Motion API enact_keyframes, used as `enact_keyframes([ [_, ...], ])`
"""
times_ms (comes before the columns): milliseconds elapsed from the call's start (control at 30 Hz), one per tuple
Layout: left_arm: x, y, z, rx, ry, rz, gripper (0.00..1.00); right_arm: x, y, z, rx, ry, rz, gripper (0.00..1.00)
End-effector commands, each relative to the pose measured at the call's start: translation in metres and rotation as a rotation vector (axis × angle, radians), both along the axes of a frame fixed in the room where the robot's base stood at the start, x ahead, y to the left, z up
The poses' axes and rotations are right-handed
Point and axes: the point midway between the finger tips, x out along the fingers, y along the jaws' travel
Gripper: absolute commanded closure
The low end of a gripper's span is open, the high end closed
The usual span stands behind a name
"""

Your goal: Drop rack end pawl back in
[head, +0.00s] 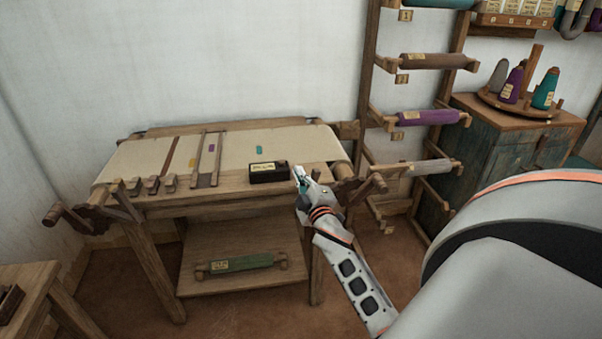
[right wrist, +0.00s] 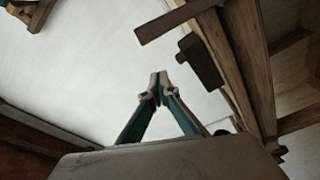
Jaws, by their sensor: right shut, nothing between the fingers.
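I cannot tell for certain which part is the rack end pawl. A wooden crank and ratchet fitting (head: 366,190) sits at the right end of the loom table, just right of my right gripper. My right gripper (head: 299,174) is at the table's front right edge, beside a black labelled box. In the right wrist view the two teal fingers (right wrist: 158,77) meet at their tips with nothing between them. A dark wooden block (right wrist: 200,62) sits against a wooden post (right wrist: 238,70), up and right of the fingertips and apart from them. My left gripper is not in view.
The black box (head: 268,172) stands on the table's front rail (head: 228,187). Pale cloth (head: 285,140) covers the tabletop. A wooden ladder rack (head: 368,90) with several rolls, including a purple roll (head: 428,117), stands to the right. A green cabinet (head: 500,150) is beyond it.

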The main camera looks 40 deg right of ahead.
Motion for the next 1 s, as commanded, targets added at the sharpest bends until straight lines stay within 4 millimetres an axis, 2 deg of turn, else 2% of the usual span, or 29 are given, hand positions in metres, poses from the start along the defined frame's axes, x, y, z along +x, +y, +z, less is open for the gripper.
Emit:
enact_keyframes([
  [33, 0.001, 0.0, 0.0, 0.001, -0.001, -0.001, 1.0, -0.013, 0.005, -0.005, 0.002, 0.006, -0.001, 1.0],
  [200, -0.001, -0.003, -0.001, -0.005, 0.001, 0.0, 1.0, -0.045, 0.019, -0.007, 0.002, 0.004, -0.001, 1.0],
  [400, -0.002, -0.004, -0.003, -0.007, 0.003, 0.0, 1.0, -0.068, 0.029, -0.008, 0.002, 0.002, 0.0, 1.0],
  [600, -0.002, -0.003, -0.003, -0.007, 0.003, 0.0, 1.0, -0.075, 0.032, -0.007, 0.001, 0.002, 0.001, 1.0],
  [1000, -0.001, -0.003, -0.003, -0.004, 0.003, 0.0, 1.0, -0.074, 0.032, -0.007, 0.001, 0.002, 0.001, 1.0],
])
